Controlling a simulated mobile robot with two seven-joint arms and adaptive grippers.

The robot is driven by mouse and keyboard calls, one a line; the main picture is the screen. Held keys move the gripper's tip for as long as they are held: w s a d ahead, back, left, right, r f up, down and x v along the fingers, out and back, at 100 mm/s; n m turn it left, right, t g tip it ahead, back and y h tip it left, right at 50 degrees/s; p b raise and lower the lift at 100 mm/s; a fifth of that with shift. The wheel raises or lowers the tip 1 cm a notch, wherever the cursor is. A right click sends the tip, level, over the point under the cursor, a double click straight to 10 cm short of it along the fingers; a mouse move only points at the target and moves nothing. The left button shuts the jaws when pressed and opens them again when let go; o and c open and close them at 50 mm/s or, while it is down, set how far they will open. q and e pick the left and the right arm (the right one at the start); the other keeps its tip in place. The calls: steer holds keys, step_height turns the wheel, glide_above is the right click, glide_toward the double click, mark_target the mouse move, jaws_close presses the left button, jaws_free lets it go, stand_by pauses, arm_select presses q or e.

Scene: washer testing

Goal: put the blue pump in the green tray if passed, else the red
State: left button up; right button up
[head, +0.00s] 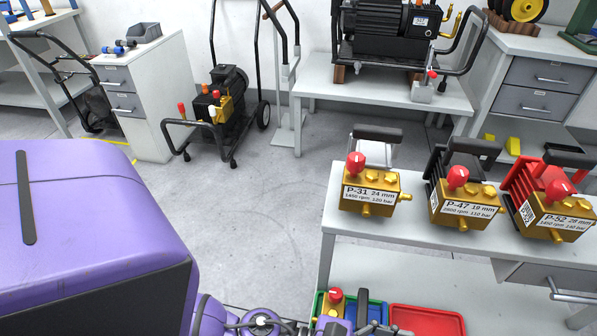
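The blue pump (349,310) shows at the bottom edge, with a gold head (336,298) and a red knob on top. It appears to be inside the green tray (318,303), whose rim shows around it. The picture edge and my arm hide its lower part. My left gripper (350,327) is low at the bottom edge, over or beside the pump. Its fingertips are cut off or hidden, so I cannot tell whether it grips. The red tray (428,319) is just right of the green one and looks empty. My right gripper is not in view.
A bench (410,232) above the trays holds a white pump P-31 (369,190), a black pump P-47 (463,202) and a red pump P-52 (553,209). A wheeled compressor (226,105) stands at the back left. The grey floor between is clear.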

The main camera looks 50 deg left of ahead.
arm_select(q)
steer(key=s+a+f+n+t+y, duration=0.1)
steer(key=s+a+f+n+y, duration=0.2)
steer(key=a+f+n+y, duration=0.75)
steer(key=s+a+f+n+t+y, duration=0.15)
steer(key=a+f+n, duration=0.25)
steer(key=n, duration=1.4)
steer(key=s+a+f+n+g+y, duration=0.1)
steer(key=s+a+f+n+g, duration=0.1)
steer(key=s+f+n, duration=0.2)
steer(key=s+a+f+n+g+y, duration=0.1)
steer(key=s+a+f+n+g, duration=0.2)
steer(key=s+n, duration=0.7)
steer(key=s+f, duration=0.2)
steer(key=s, duration=0.1)
steer(key=shift+s+a+f+n+y, duration=0.2)
steer(key=shift+s+f+n+y, duration=0.05)
steer(key=shift+n+y, duration=0.1)
